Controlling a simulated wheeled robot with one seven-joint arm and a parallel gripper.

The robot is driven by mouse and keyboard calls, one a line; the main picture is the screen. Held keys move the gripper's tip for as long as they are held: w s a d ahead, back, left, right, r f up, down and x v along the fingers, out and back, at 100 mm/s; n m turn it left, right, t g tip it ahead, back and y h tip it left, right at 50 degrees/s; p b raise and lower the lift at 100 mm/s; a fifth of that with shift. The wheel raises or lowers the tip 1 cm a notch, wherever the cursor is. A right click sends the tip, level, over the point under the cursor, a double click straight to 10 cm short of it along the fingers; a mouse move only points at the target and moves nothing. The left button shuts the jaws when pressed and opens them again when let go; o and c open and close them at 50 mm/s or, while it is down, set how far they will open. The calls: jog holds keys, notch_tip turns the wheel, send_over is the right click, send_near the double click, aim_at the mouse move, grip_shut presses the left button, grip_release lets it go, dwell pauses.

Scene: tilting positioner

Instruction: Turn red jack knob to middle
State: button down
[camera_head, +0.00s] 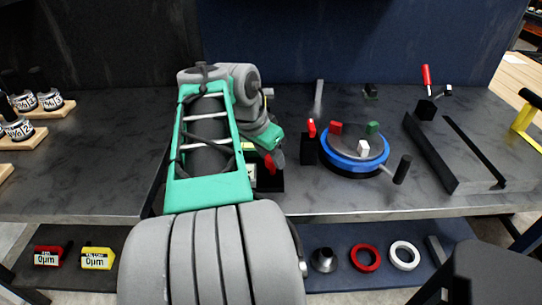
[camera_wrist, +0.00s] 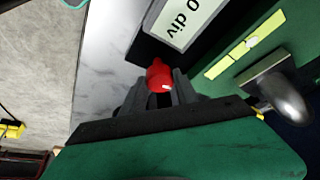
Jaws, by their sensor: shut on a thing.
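The red jack knob (camera_wrist: 159,74) shows in the wrist view, on the edge of a dark block with a pale label (camera_wrist: 182,22) reading "0 div". My gripper (camera_wrist: 160,93) is shut on the knob, one dark finger on each side of it. The fingers hide the knob's lower part. In the head view my gripper (camera_head: 272,158) is at the dark jack block (camera_head: 268,184) on the bench, and my arm hides much of that block. The knob's pointing direction is hard to judge.
Right of the jack stand a black block with a red lever (camera_head: 311,128) and a blue-rimmed round table (camera_head: 356,163) bearing red, green and white blocks. A grey rail fixture (camera_head: 440,155) stands farther right. Jars on wooden boards (camera_head: 45,107) are at far left.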

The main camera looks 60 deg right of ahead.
jog(key=c, duration=0.9)
grip_release()
jog(key=shift+c, duration=0.2)
jog(key=p+v, duration=0.2)
jog(key=v, duration=0.6)
jog(key=shift+p, duration=0.35)
jog(key=shift+f, duration=0.1)
